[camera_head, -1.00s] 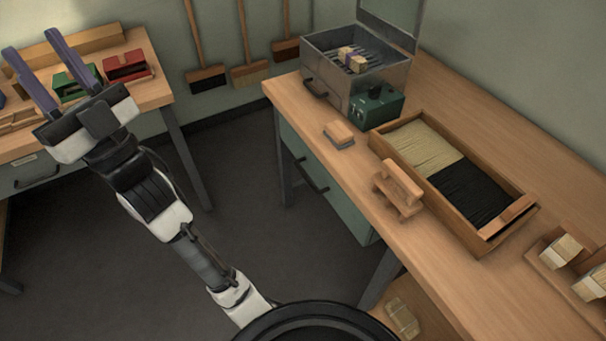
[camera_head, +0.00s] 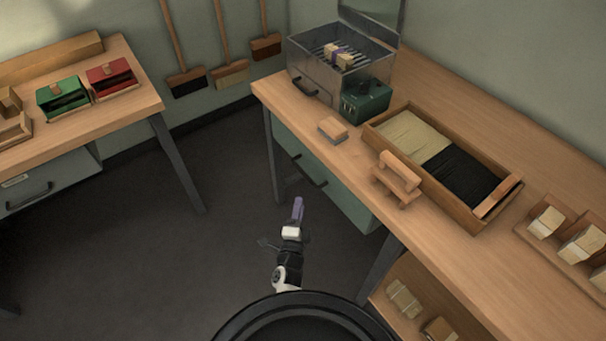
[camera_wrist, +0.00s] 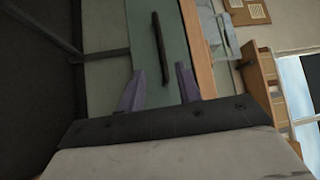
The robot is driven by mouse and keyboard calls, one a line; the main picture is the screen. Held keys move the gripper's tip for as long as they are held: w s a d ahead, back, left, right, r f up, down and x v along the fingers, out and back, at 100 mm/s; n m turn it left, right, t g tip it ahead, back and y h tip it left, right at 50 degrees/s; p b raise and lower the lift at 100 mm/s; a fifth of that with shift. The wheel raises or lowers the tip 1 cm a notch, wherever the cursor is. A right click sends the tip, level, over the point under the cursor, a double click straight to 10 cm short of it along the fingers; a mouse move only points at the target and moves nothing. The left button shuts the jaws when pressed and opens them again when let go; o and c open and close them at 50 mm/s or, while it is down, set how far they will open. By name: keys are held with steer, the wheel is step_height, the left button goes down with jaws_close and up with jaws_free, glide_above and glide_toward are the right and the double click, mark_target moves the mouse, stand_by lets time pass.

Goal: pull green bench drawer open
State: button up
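The green drawer front (camera_head: 345,200) sits under the right-hand bench and looks shut, with a dark bar handle (camera_head: 310,171). The wrist view shows the green front (camera_wrist: 140,45) with the dark handle (camera_wrist: 160,48) upright in the picture. My gripper (camera_head: 298,208) is in front of the drawer, below the handle in the head view. In the wrist view its purple fingers (camera_wrist: 159,84) are spread apart and empty. The handle lies ahead of the gap between them, apparently apart from both.
The right bench top (camera_head: 440,255) carries a metal box (camera_head: 310,75), a green device (camera_head: 366,100) and a wooden bristle tray (camera_head: 475,222). A second bench (camera_head: 100,118) with a grey drawer (camera_head: 50,188) stands left. The dark floor between is clear.

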mark_target(305, 173)
steer(key=shift+b+x, duration=1.9)
steer(key=shift+x, duration=4.25)
steer(key=shift+a, duration=0.1)
jaws_close()
